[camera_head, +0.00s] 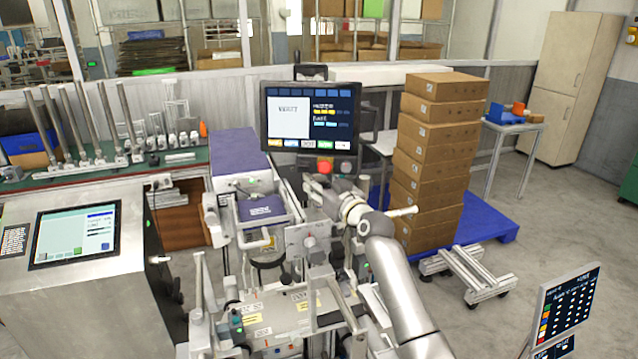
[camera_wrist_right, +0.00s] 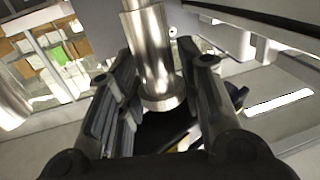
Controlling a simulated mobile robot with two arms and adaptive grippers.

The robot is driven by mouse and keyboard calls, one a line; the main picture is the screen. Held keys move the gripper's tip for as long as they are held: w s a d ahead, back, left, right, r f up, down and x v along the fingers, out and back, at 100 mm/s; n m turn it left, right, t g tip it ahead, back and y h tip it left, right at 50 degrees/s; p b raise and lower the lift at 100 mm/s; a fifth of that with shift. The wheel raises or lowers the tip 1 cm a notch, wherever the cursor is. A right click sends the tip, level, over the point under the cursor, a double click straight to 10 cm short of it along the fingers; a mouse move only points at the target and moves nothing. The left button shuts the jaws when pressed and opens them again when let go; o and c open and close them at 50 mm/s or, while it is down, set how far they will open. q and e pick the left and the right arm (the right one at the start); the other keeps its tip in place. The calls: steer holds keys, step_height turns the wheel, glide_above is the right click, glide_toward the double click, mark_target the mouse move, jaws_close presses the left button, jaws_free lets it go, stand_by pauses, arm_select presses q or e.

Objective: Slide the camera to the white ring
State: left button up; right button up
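My right gripper (camera_head: 322,192) is at the machine in the middle of the head view, just below the monitor, its arm coming in from the lower right. In the right wrist view its dark fingers (camera_wrist_right: 158,72) stand apart on either side of a shiny metal cylinder (camera_wrist_right: 150,60). A gap shows at the cylinder's right side; firm contact is not visible. A purple-topped unit (camera_head: 262,208) on the machine, left of the gripper, may be the camera, but I cannot tell for sure. I cannot make out a white ring. My left gripper is not in view.
A monitor (camera_head: 311,117) with a red button below it stands behind the gripper. Stacked brown boxes (camera_head: 436,150) rise on a blue pallet (camera_head: 487,228) to the right. A steel console (camera_head: 80,290) stands at left. Open floor lies at right.

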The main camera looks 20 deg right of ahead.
jaws_close()
step_height(320, 180, down, 5)
steer(key=b, duration=0.4)
steer(key=o, duration=0.6)
jaws_free()
steer(key=shift+o, duration=0.6)
steer(key=shift+r, duration=0.15)
steer(key=v, duration=1.2)
